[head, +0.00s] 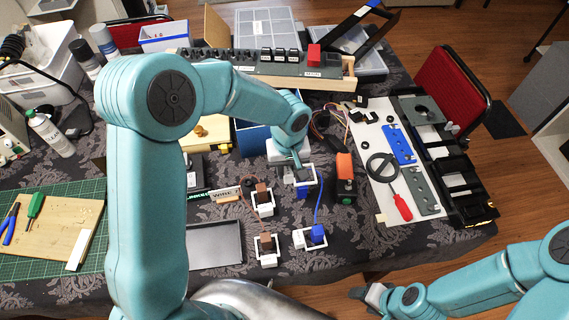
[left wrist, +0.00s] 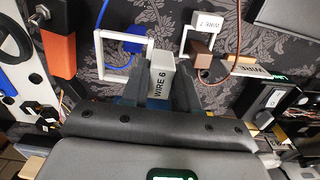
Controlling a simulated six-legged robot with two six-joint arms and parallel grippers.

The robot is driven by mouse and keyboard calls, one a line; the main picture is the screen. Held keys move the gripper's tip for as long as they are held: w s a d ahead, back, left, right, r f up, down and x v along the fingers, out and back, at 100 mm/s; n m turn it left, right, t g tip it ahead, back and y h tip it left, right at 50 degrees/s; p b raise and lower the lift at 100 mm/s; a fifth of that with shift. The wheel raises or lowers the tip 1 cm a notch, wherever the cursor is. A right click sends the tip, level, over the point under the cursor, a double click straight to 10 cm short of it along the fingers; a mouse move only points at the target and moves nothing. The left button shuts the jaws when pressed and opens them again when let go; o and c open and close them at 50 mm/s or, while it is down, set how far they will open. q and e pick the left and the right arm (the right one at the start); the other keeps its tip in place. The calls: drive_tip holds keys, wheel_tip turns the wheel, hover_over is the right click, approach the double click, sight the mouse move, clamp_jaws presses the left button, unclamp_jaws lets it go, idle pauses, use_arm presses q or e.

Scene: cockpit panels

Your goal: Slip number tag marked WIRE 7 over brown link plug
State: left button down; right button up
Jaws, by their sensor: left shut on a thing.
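My left gripper (head: 297,166) is shut on a pale grey tag marked WIRE 6 (left wrist: 160,76), which sits between its fingers in the left wrist view. A tag marked WIRE 7 (left wrist: 208,24) is at the near end of a brown link plug (left wrist: 200,46); I cannot tell how far it is over it. That brown plug also shows in the head view (head: 262,187), left of the gripper. A second brown plug (head: 265,244) lies nearer to me. My right gripper (head: 372,294) is off the table at the lower right; its jaws are unclear.
A blue plug (head: 303,191) lies just below the left gripper, with another (head: 317,233) nearer me. An orange and black block (head: 345,170) stands to the right. A grey tray (head: 215,246) is left of the plugs.

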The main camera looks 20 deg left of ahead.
use_arm(q)
drive_tip(key=shift+s+f+b, duration=0.1)
drive_tip(key=shift+f+b, duration=0.4)
drive_tip(key=shift+f, duration=0.45)
drive_tip(key=shift+f+b, duration=0.5)
drive_tip(key=shift+f, duration=0.35)
drive_tip(key=shift+a+f+b, duration=0.1)
drive_tip(key=shift+f+b, duration=0.2)
drive_tip(key=shift+f, duration=0.05)
drive_tip(key=shift+f+b, duration=0.75)
drive_tip(key=shift+b, duration=0.05)
drive_tip(key=shift+f+b, duration=0.75)
drive_tip(key=shift+f, duration=0.1)
drive_tip(key=shift+f+b, duration=1.05)
drive_tip(key=c, duration=0.8)
unclamp_jaws()
